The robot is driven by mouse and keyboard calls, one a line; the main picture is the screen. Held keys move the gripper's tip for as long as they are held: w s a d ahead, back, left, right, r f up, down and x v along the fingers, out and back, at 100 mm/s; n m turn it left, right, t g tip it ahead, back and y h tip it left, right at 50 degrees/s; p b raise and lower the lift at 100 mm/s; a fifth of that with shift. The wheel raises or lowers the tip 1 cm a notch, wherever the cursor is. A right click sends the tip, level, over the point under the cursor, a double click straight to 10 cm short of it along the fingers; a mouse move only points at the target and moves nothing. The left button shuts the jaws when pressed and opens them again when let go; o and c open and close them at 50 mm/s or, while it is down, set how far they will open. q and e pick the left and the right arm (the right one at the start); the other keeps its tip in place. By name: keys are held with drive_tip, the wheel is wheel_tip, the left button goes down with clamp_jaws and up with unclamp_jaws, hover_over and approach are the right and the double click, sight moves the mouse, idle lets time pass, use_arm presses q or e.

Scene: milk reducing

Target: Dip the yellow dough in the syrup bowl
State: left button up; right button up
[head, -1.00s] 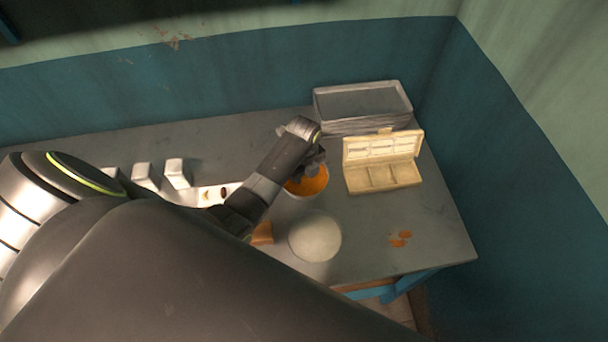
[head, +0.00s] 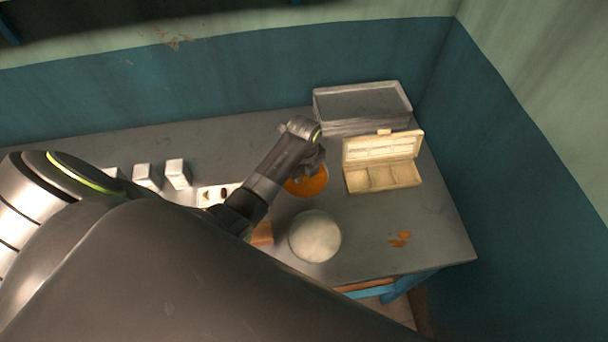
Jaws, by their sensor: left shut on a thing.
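The syrup bowl (head: 312,186), filled with orange syrup, stands on the table in the head view. My left gripper (head: 312,165) is over the far side of this bowl, pointing down to it. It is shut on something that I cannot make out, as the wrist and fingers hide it. The yellow dough does not show clearly anywhere. My right gripper is not in view.
An open cream box with compartments (head: 383,178) stands right of the bowl. A grey tray stack (head: 362,104) is behind. A pale round thing (head: 314,237) is in front. White blocks (head: 177,173) stand left.

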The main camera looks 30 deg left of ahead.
use_arm(q)
drive_tip(key=shift+r+p, duration=0.85)
drive_tip(key=shift+r, duration=2.7)
drive_tip(key=shift+r, duration=2)
